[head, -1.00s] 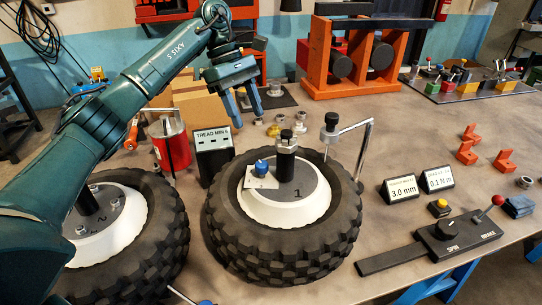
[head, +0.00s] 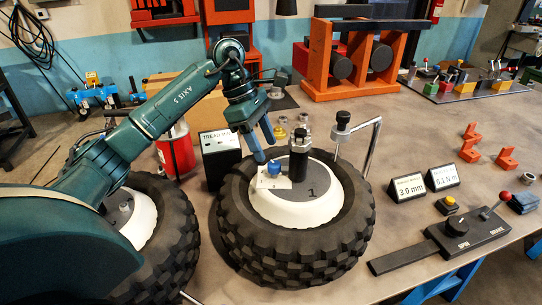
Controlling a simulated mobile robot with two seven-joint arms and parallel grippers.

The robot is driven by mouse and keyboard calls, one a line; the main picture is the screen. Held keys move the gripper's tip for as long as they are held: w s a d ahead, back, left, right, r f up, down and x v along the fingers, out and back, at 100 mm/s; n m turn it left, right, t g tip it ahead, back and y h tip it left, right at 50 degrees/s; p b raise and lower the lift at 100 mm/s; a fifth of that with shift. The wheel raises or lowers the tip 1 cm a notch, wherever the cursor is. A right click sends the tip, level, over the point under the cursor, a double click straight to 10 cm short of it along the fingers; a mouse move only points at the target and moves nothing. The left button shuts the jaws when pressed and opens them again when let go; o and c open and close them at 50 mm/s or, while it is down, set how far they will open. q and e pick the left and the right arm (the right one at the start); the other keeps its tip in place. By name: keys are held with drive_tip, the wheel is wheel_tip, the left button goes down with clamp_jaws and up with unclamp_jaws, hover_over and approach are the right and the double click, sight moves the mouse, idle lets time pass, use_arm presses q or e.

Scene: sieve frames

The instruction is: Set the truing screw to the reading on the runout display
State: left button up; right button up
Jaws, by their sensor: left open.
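The truing screw looks to be the blue knob (head: 274,167) on a small white plate (head: 266,182) on the hub of the wheel marked 1 (head: 312,217). My left gripper (head: 265,148) is open, its blue fingers pointing down just above and to the left of the knob; I cannot tell whether they touch it. The runout display may be the sign reading 3.0 mm (head: 409,188); its small heading is too blurred to read. A second sign (head: 443,176) beside it reads about 0.1 N m. My right gripper is out of view.
A dark post (head: 299,160) rises from the hub right of the knob. A bent metal arm with a black knob (head: 343,120) stands at the tyre's far edge. A second wheel (head: 170,245) lies left. The SPIN and BRAKE panel (head: 468,232) is at the right.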

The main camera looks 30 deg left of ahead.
sight(273, 163)
use_arm(q)
drive_tip(key=shift+p+x, duration=0.3)
drive_tip(key=shift+x, duration=2.05)
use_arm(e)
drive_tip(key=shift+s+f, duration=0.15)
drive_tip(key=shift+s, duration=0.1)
use_arm(q)
drive_tip(key=c, duration=1)
drive_tip(key=shift+o, duration=0.2)
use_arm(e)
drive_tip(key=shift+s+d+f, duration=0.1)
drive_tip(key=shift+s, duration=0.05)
